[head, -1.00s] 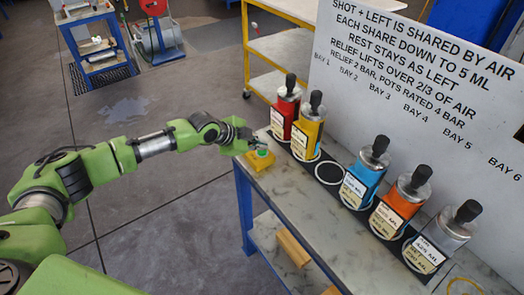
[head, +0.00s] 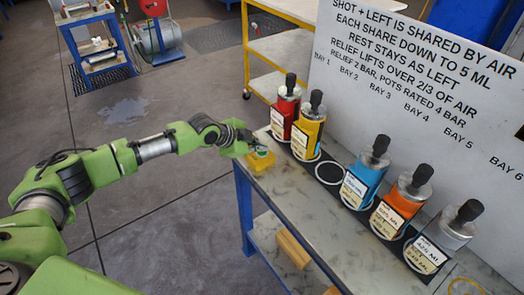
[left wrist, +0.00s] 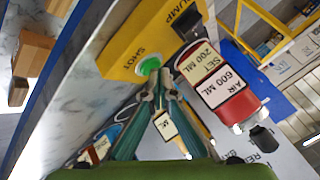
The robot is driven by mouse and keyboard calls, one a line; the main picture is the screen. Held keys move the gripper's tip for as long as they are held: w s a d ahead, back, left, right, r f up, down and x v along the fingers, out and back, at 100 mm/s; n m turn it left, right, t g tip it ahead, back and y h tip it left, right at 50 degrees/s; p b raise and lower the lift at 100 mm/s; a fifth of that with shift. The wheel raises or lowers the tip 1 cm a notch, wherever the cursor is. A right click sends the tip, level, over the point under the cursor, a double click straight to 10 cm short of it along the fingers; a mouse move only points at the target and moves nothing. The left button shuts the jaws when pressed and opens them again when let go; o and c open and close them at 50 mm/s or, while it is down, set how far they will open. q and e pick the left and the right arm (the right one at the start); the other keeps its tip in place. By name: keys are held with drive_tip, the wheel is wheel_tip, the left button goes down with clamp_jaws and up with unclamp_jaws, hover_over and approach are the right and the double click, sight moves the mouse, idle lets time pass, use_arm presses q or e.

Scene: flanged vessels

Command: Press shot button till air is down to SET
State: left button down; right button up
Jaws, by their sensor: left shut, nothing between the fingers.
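My left gripper (head: 253,149) is shut and empty, its fingertips at the green shot button (head: 262,153) on the yellow box (head: 261,163) at the bench's left corner. In the left wrist view the button (left wrist: 148,66), beside the word SHOT, lies just beyond the fingertips (left wrist: 158,90); I cannot tell if they press it. The red vessel (head: 285,108) carries tags reading SET 200 ML and AIR 600 ML in the left wrist view (left wrist: 222,82). The yellow vessel (head: 308,132) stands beside it. My right gripper is out of view.
Blue (head: 365,178), orange (head: 401,203) and grey (head: 440,238) vessels stand further right along the bench (head: 300,205). An empty dark ring (head: 329,173) lies between yellow and blue. A white sign (head: 425,75) stands behind.

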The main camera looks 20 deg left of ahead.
sight(260, 153)
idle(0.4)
use_arm(q)
drive_tip(key=shift+r+p, duration=0.75)
drive_tip(key=shift+r, duration=0.1)
wheel_tip(260, 153, up, 5)
drive_tip(key=p, duration=0.4)
idle(0.5)
